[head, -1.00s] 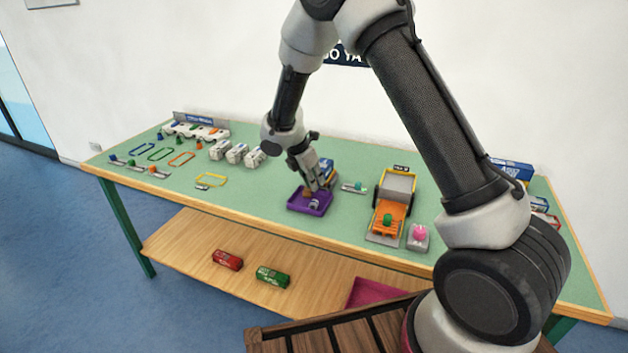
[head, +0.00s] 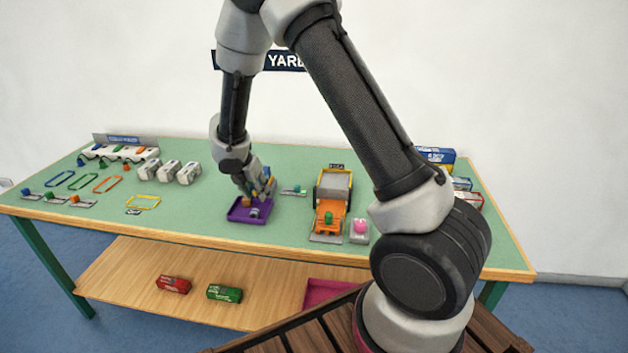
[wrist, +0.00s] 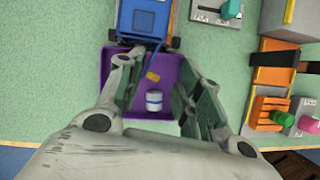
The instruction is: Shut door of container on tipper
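A blue container (wrist: 147,18) is at the top of the wrist view, on what looks like the tipper. Thin blue bars (wrist: 143,48), perhaps its door, stick out from its near end over the purple tray (wrist: 110,70); I cannot tell how far the door stands open. In the head view my arm mostly hides the container. My gripper (wrist: 154,82) has its fingers apart, above the tray on the near side of the container. Nothing is between the fingers at their height. In the head view my gripper (head: 256,192) is over the purple tray (head: 250,217).
A white-and-blue canister (wrist: 154,101) and a yellow piece (wrist: 152,77) lie in the tray. A lever plate (head: 293,190) is nearby. Clear green tabletop lies left of the tray.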

